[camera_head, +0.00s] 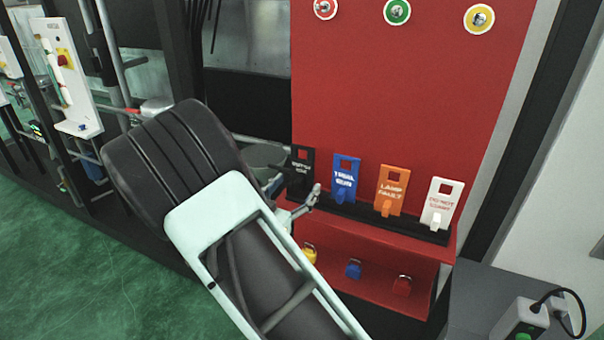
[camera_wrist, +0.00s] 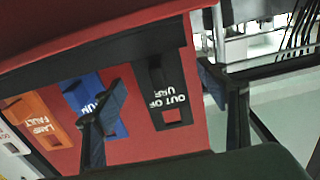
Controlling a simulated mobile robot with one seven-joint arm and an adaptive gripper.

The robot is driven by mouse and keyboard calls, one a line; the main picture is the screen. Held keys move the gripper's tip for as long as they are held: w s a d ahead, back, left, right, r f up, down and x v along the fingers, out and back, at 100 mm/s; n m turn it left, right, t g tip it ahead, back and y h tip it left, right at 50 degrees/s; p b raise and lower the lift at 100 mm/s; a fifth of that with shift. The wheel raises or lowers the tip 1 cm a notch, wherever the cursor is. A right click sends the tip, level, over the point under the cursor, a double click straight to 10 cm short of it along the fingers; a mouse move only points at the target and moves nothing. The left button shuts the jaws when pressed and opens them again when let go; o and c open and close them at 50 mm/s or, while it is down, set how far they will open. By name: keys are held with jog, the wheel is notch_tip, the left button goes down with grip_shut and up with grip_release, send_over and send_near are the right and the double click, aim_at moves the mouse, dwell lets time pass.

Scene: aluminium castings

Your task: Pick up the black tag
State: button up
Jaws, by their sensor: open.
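The black tag (camera_head: 300,158) stands at the left end of a row of tags on the red board's ledge. In the wrist view the black tag (camera_wrist: 160,92) reads "OUT OF USE", shows upside down and has a square hole. In the wrist view my gripper (camera_wrist: 163,86) is open and empty, with one finger on each side of the tag. I cannot tell how far the fingertips are from it in depth.
A blue tag (camera_head: 344,180) is closest to the black one, then an orange tag (camera_head: 391,190) and a white tag (camera_head: 441,203). The ledge (camera_head: 370,216) has a dark strip. Padlocks hang below it: yellow (camera_head: 309,252), blue (camera_head: 353,269) and red (camera_head: 402,286).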

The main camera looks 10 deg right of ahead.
aim_at(300, 175)
jog(key=shift+x, duration=1.45)
jog(key=c, duration=1.3)
jog(key=shift+o, duration=0.2)
